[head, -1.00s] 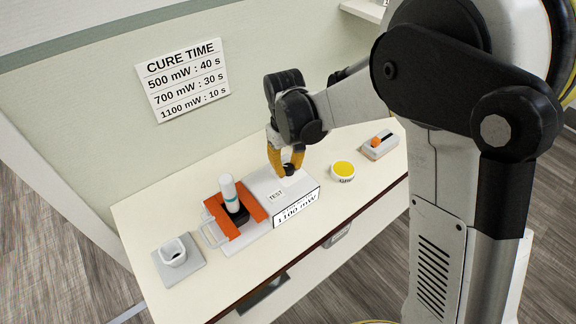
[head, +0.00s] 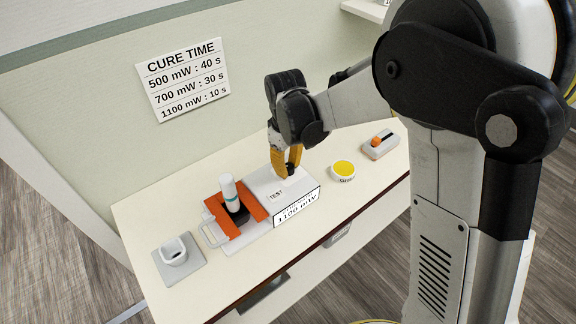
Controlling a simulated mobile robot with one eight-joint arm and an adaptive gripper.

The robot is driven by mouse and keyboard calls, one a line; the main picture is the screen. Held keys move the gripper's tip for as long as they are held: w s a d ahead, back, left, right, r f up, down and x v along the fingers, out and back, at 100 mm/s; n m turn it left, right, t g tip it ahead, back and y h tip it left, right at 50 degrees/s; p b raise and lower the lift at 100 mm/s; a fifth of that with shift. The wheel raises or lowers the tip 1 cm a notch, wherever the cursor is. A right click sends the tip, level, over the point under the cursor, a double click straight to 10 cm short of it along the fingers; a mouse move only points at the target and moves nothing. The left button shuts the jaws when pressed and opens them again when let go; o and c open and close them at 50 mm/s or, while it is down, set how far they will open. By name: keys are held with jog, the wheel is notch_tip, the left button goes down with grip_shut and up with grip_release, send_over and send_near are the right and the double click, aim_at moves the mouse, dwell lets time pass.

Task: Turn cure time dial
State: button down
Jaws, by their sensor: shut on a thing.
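A white box (head: 262,187) stands on the counter, marked "TEST" on top, with a "1100 mW" label (head: 297,206) on its front. My gripper (head: 287,172) points down with its yellow fingers over the back right part of the box top. The fingers are close together and shut on a small part there, apparently the dial; the fingers hide most of it, and its setting cannot be read. A wall sign (head: 184,78) headed "CURE TIME" lists 500 mW : 40 s, 700 mW : 30 s and 1100 mW : 10 s.
An orange holder (head: 222,212) with an upright white tube (head: 230,190) stands left of the box. A white cup (head: 174,252) on a grey plate is at the far left. A yellow-topped round tub (head: 343,169) and a grey block with an orange knob (head: 376,142) are right.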

aim_at(287, 167)
jog(key=c, duration=1.1)
grip_release()
jog(key=shift+c, duration=0.2)
notch_tip(287, 167, up, 12)
jog(key=shift+s+a, duration=0.15)
jog(key=shift+s, duration=0.05)
